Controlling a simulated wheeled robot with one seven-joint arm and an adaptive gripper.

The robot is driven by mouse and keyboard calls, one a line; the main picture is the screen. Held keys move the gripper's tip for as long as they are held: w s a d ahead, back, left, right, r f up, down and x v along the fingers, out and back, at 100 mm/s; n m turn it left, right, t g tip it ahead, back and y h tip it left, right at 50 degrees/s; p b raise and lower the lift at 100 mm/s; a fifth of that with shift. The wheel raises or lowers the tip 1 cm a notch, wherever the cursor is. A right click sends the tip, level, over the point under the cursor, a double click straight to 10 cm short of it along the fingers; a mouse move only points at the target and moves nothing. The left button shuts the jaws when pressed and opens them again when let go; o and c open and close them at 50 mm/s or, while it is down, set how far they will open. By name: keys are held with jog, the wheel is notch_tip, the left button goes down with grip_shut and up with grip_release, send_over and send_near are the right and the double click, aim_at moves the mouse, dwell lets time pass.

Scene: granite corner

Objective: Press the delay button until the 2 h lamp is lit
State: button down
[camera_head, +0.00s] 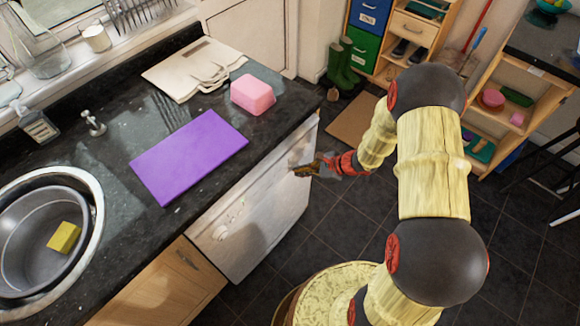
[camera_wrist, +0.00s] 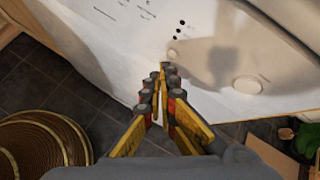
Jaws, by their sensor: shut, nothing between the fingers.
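The white appliance (camera_head: 262,205) stands under the counter, and its front fills the upper part of the wrist view (camera_wrist: 120,60). In the wrist view a small round button (camera_wrist: 172,54) sits just beyond my fingertips. A short row of dark dots (camera_wrist: 178,31) runs up from it; none looks lit, and their labels are unreadable. A larger round knob (camera_wrist: 249,84) is to the right. My gripper (camera_head: 301,169) is shut and empty, close to the appliance's front; its fingertips show in the wrist view (camera_wrist: 168,70). I cannot tell whether they touch the button.
On the dark counter lie a purple board (camera_head: 188,155) and a pink block (camera_head: 252,95). A sink (camera_head: 92,210) with a yellow sponge (camera_head: 64,237) is at left. Tiled floor (camera_head: 335,215) is open before the appliance.

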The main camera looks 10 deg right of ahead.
jog(key=shift+w+a, duration=0.25)
jog(key=shift+w, duration=0.1)
jog(key=shift+w+a+b, duration=0.2)
jog(key=shift+w+b, duration=0.05)
jog(key=shift+b, duration=0.05)
dwell(0.8)
jog(key=shift+s+d, duration=0.45)
jog(key=shift+s, duration=0.2)
dwell(0.3)
jog(key=s+d, duration=0.1)
jog(key=s, duration=0.1)
jog(key=s+d, duration=0.2)
dwell(0.4)
dwell(0.7)
